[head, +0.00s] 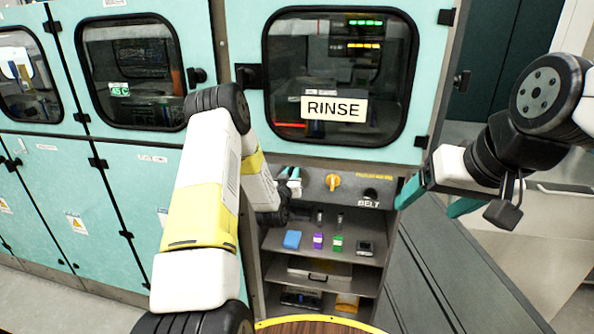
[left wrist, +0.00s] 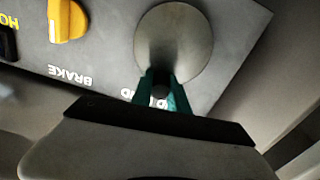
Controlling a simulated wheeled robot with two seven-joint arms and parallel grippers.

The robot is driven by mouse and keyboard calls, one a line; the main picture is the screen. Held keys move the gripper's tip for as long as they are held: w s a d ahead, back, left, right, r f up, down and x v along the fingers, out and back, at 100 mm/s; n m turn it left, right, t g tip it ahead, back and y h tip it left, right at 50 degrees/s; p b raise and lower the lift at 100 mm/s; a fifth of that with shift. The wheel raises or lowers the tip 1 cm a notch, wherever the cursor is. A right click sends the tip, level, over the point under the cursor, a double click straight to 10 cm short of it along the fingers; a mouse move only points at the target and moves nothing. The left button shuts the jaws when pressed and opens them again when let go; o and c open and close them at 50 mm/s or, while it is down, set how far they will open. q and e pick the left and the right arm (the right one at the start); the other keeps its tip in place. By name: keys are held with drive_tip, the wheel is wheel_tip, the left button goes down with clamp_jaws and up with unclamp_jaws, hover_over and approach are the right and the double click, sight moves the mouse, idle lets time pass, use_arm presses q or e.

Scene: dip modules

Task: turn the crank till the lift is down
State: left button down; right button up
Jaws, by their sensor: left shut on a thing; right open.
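The crank (left wrist: 175,40) is a round grey metal disc on a grey panel in the left wrist view, with a small dark grip at its lower edge. My left gripper (left wrist: 162,92) has its teal fingers shut on that grip. In the head view the left gripper (head: 294,184) is at the panel's left end, and my arm hides most of the crank. My right gripper (head: 426,208) is open and empty, right of the panel. I cannot make out the lift; the rinse window (head: 340,65) shows a dark interior with green and yellow lights.
A yellow brake knob (left wrist: 67,18) sits beside the crank. A black belt knob (head: 371,194) is further right on the panel. Below, a shelf (head: 305,246) holds a blue block (head: 292,239), a purple item (head: 318,241) and a green item (head: 338,243).

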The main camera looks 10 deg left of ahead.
use_arm(q)
drive_tip(key=m, duration=0.1)
drive_tip(key=d+m, duration=0.1)
drive_tip(key=m, duration=0.1)
drive_tip(key=d+m, duration=0.1)
drive_tip(key=shift+f+m, duration=0.3)
drive_tip(key=shift+f, duration=0.05)
idle(0.4)
drive_tip(key=c, duration=1.3)
unclamp_jaws()
drive_tip(key=shift+s, duration=0.1)
drive_tip(key=s, duration=0.7)
drive_tip(key=shift+s+a, duration=0.2)
drive_tip(key=shift+s, duration=0.15)
